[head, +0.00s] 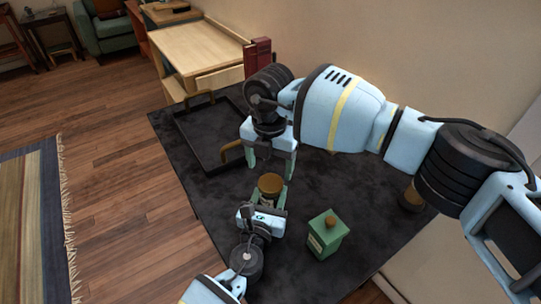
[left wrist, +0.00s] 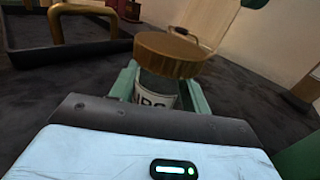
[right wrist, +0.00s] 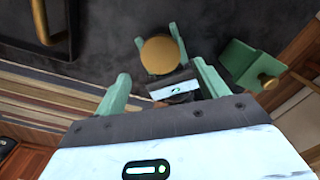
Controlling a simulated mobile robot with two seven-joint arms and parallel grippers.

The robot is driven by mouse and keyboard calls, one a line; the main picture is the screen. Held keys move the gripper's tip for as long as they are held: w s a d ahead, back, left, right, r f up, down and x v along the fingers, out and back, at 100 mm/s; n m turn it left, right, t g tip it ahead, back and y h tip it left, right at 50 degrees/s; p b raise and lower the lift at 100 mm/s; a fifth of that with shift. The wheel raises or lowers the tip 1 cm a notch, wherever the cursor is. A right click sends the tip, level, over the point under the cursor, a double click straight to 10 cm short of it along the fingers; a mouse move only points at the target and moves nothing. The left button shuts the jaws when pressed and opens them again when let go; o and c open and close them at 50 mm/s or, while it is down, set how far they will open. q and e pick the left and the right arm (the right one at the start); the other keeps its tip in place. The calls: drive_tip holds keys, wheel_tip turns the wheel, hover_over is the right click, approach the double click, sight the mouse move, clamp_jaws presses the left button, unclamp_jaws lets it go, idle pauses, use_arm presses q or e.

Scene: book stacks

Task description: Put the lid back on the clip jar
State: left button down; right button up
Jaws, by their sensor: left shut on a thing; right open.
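The clip jar is a small jar with a white label, its lettering partly hidden, in the left wrist view (left wrist: 157,92). My left gripper (head: 270,200) is shut on it near the front of the dark tabletop. The round brown-gold lid (head: 270,183) is at the jar's mouth. In the left wrist view the lid (left wrist: 170,55) looks tilted and set a little to the right; I cannot tell whether it is seated. My right gripper (head: 270,166) is open above the lid. In the right wrist view the lid (right wrist: 160,54) lies beyond its spread fingers, clear of them.
A green box with a brown knob (head: 327,238) stands to the right of the jar. A black tray (head: 185,140) with a gold handle (head: 231,152) lies behind on the left. A brown-topped item (head: 412,197) is beside my right arm. A wooden desk (head: 200,52) stands beyond.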

sight(271, 183)
drive_tip(key=n, duration=0.3)
drive_tip(key=shift+r, duration=0.25)
drive_tip(key=n, duration=0.4)
drive_tip(key=shift+r+n, duration=0.4)
drive_tip(key=n, duration=0.4)
drive_tip(key=shift+r, duration=0.35)
drive_tip(key=n, duration=0.4)
drive_tip(key=shift+d+r, duration=0.1)
drive_tip(key=shift+r, duration=0.25)
drive_tip(key=shift+f, duration=4.05)
drive_tip(key=c, duration=1)
drive_tip(key=o, duration=1.2)
drive_tip(key=shift+c, duration=0.2)
